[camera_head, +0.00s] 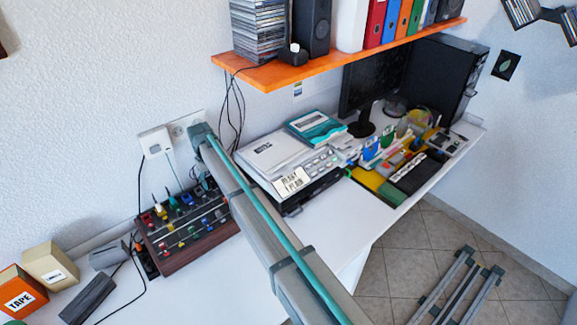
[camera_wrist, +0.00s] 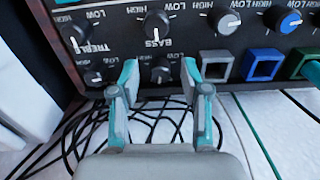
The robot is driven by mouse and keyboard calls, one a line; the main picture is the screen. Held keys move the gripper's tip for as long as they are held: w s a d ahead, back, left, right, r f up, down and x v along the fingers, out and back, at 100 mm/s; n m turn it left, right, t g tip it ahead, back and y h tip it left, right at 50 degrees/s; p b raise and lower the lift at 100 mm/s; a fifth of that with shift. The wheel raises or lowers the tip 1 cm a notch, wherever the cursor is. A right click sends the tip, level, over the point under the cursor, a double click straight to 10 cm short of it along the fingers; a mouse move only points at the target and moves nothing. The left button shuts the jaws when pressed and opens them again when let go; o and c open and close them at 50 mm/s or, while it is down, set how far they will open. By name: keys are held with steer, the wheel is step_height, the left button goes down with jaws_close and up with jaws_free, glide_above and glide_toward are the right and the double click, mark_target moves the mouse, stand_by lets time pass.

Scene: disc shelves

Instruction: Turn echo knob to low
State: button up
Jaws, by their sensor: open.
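The dark control panel with wooden sides (camera_head: 188,222) stands on the white desk in the head view, with several coloured knobs and sliders. In the wrist view its face (camera_wrist: 192,42) fills the top, with lettering upside down; TREBLE and BASS are readable. I cannot read an echo label, so I cannot tell which knob is echo. My gripper (camera_wrist: 158,80) is open, its two teal-tipped fingers either side of a small dark knob (camera_wrist: 160,73). I cannot tell whether they touch it.
Grey (camera_wrist: 216,66), blue (camera_wrist: 262,66) and green (camera_wrist: 305,63) square pieces lie right of the fingers. Black cables (camera_wrist: 75,140) run below the panel. A printer-like device (camera_head: 285,165) stands right of my arm. An orange shelf (camera_head: 285,78) hangs above.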

mark_target(212, 182)
steer(key=shift+r+m, duration=0.2)
steer(key=shift+m, duration=0.8)
step_height(212, 182, up, 11)
steer(key=b, duration=0.3)
steer(key=s+d+m+p, duration=0.1)
steer(key=d+p, duration=0.2)
steer(key=d, duration=0.4)
steer(key=s+d+m+g+p, duration=0.1)
steer(key=d+p, duration=0.2)
steer(key=d, duration=0.5)
steer(key=s+d+r+m+h+p, duration=0.1)
steer(key=s+d+p, duration=0.1)
steer(key=d, duration=0.5)
steer(key=shift+d+r+m+p, duration=0.1)
steer(key=shift+d+m+p, duration=0.2)
steer(key=shift+m+p, duration=0.15)
steer(key=shift+m+g, duration=0.45)
steer(key=shift+g, duration=0.05)
steer(key=d, duration=0.2)
steer(key=d+f, duration=0.1)
steer(key=d, duration=0.1)
steer(key=d+f, duration=0.1)
steer(key=shift+w+d+p, duration=0.35)
steer(key=shift+d, duration=0.05)
steer(key=shift+w+d+f, duration=0.1)
steer(key=shift+d+f, duration=0.1)
steer(key=shift+d, duration=0.5)
